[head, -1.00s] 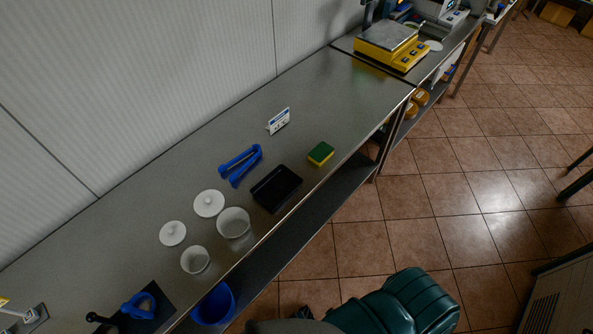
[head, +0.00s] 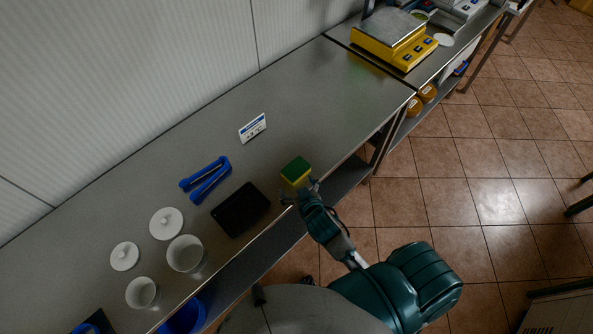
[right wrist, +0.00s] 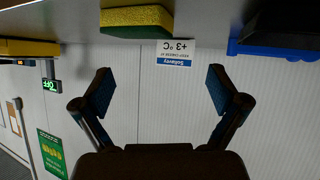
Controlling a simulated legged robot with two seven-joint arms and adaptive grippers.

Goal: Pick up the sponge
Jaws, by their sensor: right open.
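The sponge (head: 295,170), green on top and yellow below, lies on the steel counter near its front edge. My right gripper (head: 302,190) is at the front edge, just in front of the sponge. In the right wrist view, which is upside down, the sponge (right wrist: 137,20) lies ahead, above and left of the gap between the fingers. The right gripper (right wrist: 160,90) is open, with nothing between its fingers. My left gripper is not in view.
White pots (head: 186,254) stand further left. A yellow scale (head: 394,38) is at the far right. Counter between sponge and scale is clear.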

